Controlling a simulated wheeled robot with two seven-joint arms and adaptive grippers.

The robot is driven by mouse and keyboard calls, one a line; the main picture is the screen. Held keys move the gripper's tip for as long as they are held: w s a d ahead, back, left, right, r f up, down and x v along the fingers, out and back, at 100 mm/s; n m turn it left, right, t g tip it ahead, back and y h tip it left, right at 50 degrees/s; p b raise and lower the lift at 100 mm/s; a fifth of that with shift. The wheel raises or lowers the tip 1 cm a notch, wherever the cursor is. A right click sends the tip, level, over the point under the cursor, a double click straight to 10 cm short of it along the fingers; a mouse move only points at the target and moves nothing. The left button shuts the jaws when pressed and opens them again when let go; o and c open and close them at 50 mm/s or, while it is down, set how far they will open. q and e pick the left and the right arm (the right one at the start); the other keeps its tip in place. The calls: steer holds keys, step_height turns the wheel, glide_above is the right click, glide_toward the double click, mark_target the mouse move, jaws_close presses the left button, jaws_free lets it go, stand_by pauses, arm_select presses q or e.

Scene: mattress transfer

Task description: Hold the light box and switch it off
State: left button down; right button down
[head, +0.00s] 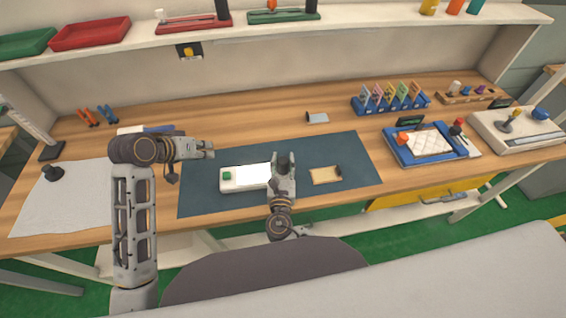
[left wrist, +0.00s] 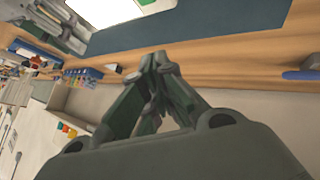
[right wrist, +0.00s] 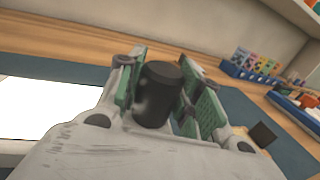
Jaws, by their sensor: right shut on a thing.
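The light box (head: 238,184) is a white slab on the dark blue mat, with a bright lit panel (head: 256,173) and a green button (head: 227,176) at its left end. The lit panel also shows in the right wrist view (right wrist: 45,108) and left wrist view (left wrist: 105,12). My right gripper (head: 284,163) is at the box's right end, shut on a black cylinder (right wrist: 158,92) between its fingers. The gripper hides that end of the box. My left gripper (head: 210,149) is empty above the mat, behind and left of the box. Its fingertips meet (left wrist: 156,62).
The blue mat (head: 345,155) has a small tan card (head: 325,175) right of the box. A grey cup (head: 317,117) lies behind. A blue slide rack (head: 392,103) and blue tray (head: 400,150) stand at right. A grey cloth (head: 75,200) covers the left.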

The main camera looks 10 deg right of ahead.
mark_target(224, 173)
arm_select(q)
steer(key=d+r, duration=0.1)
steer(key=s+d+r+n+h, duration=0.1)
steer(key=d, duration=0.1)
steer(key=shift+s+d, duration=0.1)
steer(key=shift+s, duration=0.1)
steer(key=shift+f, duration=0.15)
steer(key=shift+f, duration=4.35)
steer(key=shift+f, duration=0.65)
arm_select(e)
steer(key=shift+r, duration=0.1)
arm_select(q)
steer(key=shift+r, duration=0.85)
steer(key=shift+r, duration=2.85)
